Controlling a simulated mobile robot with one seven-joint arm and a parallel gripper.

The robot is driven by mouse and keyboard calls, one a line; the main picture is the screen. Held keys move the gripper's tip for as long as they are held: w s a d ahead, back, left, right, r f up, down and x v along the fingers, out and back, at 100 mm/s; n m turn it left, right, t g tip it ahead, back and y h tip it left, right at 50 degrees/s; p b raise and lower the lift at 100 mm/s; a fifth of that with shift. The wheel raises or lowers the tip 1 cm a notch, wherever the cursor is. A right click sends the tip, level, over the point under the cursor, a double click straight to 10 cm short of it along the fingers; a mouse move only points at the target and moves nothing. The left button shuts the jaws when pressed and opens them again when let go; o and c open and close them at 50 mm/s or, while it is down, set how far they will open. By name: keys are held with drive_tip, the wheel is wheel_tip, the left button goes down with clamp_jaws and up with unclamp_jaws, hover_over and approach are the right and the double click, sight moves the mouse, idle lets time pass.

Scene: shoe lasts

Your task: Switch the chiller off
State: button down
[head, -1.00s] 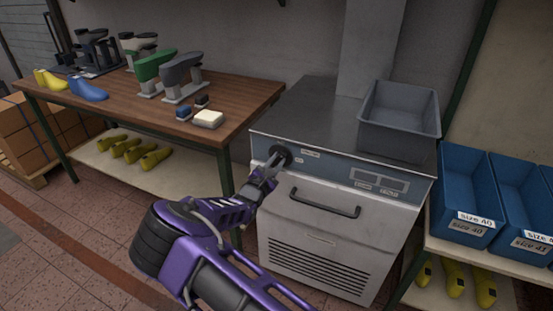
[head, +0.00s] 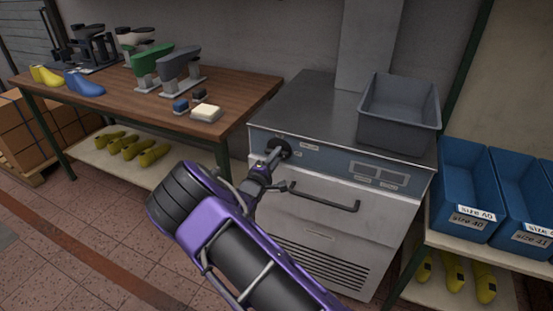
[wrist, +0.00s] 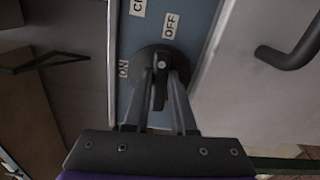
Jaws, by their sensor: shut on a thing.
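The chiller (head: 310,190) is a grey metal cabinet with a blue control strip on its upper front. Its dark round knob (head: 285,146) sits at the left end of that strip. In the wrist view the knob (wrist: 148,58) has an OFF label (wrist: 171,26) above it and an ON label (wrist: 123,69) to its left. My gripper (wrist: 160,82) is shut on the knob's grip bar, which lies roughly up-down in that picture, more in line with OFF than ON. In the head view my gripper (head: 273,157) reaches the knob from below; the fingers partly hide it.
A grey bin (head: 398,135) stands on the chiller's top. A dark bar handle (head: 325,199) juts out below the strip. A wooden table (head: 240,92) with shoe lasts is at left; blue bins (head: 468,178) sit on a shelf at right.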

drive_tip(key=shift+f+m, duration=0.1)
drive_tip(key=shift+m, duration=0.4)
drive_tip(key=c, duration=0.7)
unclamp_jaws()
drive_tip(key=shift+c, duration=0.2)
drive_tip(key=v, duration=1.7)
drive_tip(key=shift+s+p, duration=0.25)
drive_tip(key=shift+p, duration=0.1)
